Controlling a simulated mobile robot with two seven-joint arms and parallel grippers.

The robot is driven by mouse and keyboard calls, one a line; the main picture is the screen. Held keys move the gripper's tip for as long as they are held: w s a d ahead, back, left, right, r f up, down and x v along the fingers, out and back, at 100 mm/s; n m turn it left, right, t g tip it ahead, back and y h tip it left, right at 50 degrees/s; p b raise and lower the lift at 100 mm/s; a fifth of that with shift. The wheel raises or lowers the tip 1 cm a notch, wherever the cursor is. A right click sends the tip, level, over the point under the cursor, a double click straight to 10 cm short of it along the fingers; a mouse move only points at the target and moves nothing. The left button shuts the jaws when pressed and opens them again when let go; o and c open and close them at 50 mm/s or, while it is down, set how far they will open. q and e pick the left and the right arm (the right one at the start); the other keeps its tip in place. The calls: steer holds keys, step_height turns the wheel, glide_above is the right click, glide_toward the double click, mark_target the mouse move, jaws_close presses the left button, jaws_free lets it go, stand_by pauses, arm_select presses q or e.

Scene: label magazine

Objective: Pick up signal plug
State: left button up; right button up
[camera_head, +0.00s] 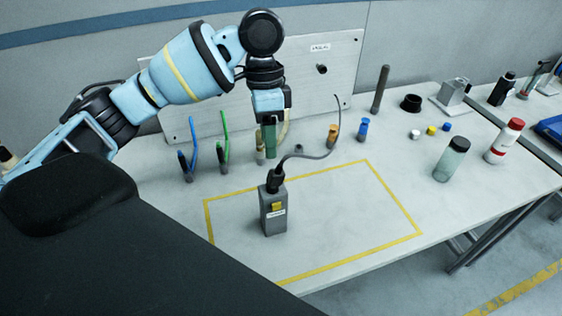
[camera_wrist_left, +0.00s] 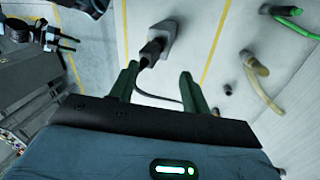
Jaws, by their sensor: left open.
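Which plug is the signal plug I cannot tell from any readable label. My left gripper (camera_head: 270,141) is open, its green fingers pointing down near a beige plug (camera_head: 259,158) with a beige cable; I cannot tell whether they touch. In the left wrist view, the gap between the fingers (camera_wrist_left: 158,88) is empty. A black plug (camera_head: 275,181) with a grey cable sits on top of a grey box (camera_head: 272,213); in the wrist view this plug (camera_wrist_left: 151,50) appears beyond the fingers. The beige plug (camera_wrist_left: 255,65) lies to their right there.
Blue (camera_head: 187,170) and green (camera_head: 224,162) cabled plugs stand left; orange (camera_head: 333,134) and blue (camera_head: 363,128) ones stand right. A metal panel (camera_head: 340,70) rises behind. Bottles (camera_head: 451,160) stand at the right. The yellow-taped area (camera_head: 340,205) is clear right of the box.

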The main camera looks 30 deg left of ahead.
mark_target(276, 176)
arm_select(q)
steer(key=f, duration=0.2)
steer(key=shift+s+d+f, duration=0.2)
steer(key=shift+s+f, duration=0.1)
steer(key=shift+s, duration=0.05)
arm_select(e)
steer(key=shift+s+d+f, duration=0.15)
steer(key=shift+s+f, duration=0.25)
steer(key=shift+s, duration=0.4)
